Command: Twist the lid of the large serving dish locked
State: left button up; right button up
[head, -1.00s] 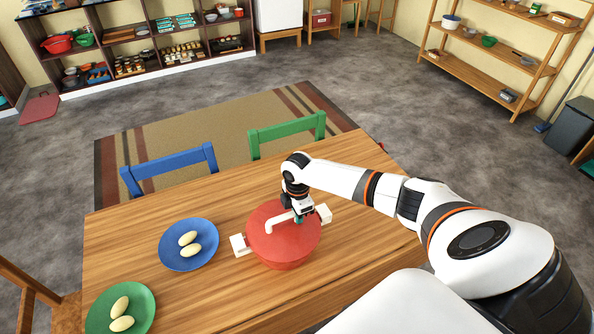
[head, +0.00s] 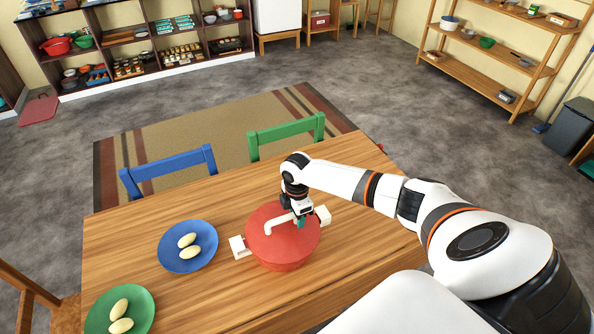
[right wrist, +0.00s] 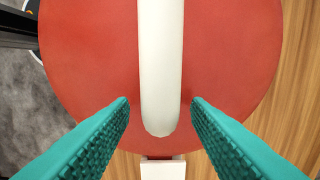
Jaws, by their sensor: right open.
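The large serving dish (head: 281,263) is red and round and stands on the wooden table, with a white side handle (head: 239,247) at its left and another (head: 323,215) at its right. Its red lid (head: 264,215) sits on top and also shows in the right wrist view (right wrist: 90,60). A white bar handle (head: 277,221) runs across the lid. My right gripper (head: 301,222) is over the lid. In the right wrist view its two teal fingers (right wrist: 158,103) are open, one on each side of the white bar (right wrist: 161,70), with gaps to it. My left gripper is not in view.
A blue plate (head: 170,253) and a green plate (head: 143,302), each with two pale egg-shaped items, stand left of the dish. A blue chair (head: 170,165) and a green chair (head: 285,132) are at the table's far side. The table right of the dish is clear beneath my arm.

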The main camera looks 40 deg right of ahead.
notch_tip(320, 180, up, 12)
jog(key=f+b, duration=0.1)
jog(key=b, duration=0.1)
jog(key=shift+y, duration=0.3)
jog(key=s+a+f, duration=0.1)
jog(key=a, duration=0.1)
jog(key=s+a+f, duration=0.1)
jog(key=a+f, duration=0.1)
jog(key=a, duration=0.1)
jog(key=s+a+f, duration=0.1)
jog(key=s+a, duration=0.1)
jog(key=a, duration=0.1)
jog(key=shift+s+a+f, duration=0.1)
jog(key=shift+a+f, duration=0.05)
jog(key=shift+f, duration=0.25)
jog(key=s+a+f+m+t+y, duration=0.1)
jog(key=s+a+m+t, duration=0.2)
jog(key=s+a+m, duration=0.7)
jog(key=s+d+r+m+h, duration=0.1)
jog(key=s+d+r+m, duration=0.15)
jog(key=s, duration=0.85)
notch_tip(320, 180, down, 30)
jog(key=s+b, duration=0.1)
jog(key=b, duration=0.2)
jog(key=s+d+f+g+b, duration=0.2)
jog(key=s+f, duration=1.4)
jog(key=f, duration=0.2)
jog(key=shift+s+d+h, duration=0.15)
jog(key=shift+h, duration=0.15)
jog(key=shift+f, duration=0.1)
